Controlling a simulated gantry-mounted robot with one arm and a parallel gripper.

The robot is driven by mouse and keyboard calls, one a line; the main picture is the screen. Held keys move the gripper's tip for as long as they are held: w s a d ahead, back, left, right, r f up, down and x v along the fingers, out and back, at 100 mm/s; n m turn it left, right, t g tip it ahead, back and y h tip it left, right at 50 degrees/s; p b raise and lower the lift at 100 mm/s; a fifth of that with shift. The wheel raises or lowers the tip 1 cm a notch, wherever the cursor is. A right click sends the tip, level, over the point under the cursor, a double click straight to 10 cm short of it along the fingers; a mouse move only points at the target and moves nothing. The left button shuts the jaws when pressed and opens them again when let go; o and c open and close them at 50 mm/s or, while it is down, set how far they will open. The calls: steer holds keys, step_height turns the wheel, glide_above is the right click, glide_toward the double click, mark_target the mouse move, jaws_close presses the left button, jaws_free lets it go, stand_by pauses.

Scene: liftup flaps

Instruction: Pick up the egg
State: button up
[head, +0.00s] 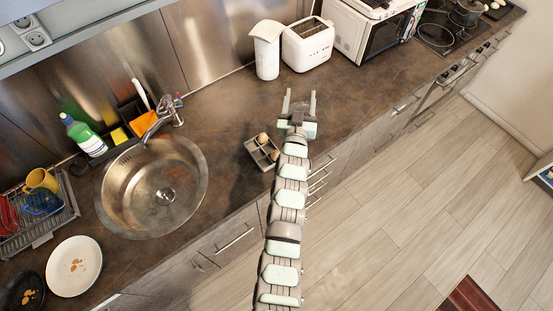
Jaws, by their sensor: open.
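A small grey tray (254,156) sits on the brown counter, just left of my arm. A brown egg (262,138) shows at its far end, and a second egg-like brown thing (275,155) shows at its right side. My arm passes close to the tray's right side and may hide part of it. My gripper (299,97) is open and empty. It is beyond the tray and to the right, apart from both eggs, with its two fingers pointing toward the back of the counter. Its height above the counter is hard to tell.
A round sink (152,190) with a faucet (160,118) lies left of the tray. A white toaster (308,45), white container (266,52) and microwave (366,35) stand at the back. A white plate (74,266) and dish rack (37,222) are at left. Counter around my gripper is clear.

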steer(key=w+f+n+g+y+b, duration=0.1)
steer(key=w+f+g+y+b, duration=0.15)
steer(key=w+f+g, duration=0.35)
steer(key=n+g+y+b, duration=0.3)
steer(key=n+g+b, duration=0.3)
steer(key=g+b, duration=0.4)
glide_toward(277, 152)
steer(key=shift+g, duration=0.5)
steer(key=x, duration=0.3)
steer(key=p+x, duration=0.1)
steer(key=x, duration=0.2)
steer(key=p+x, duration=0.1)
steer(key=x, duration=0.2)
steer(key=shift+w, duration=0.4)
steer(key=shift+c, duration=0.5)
steer(key=c, duration=0.7)
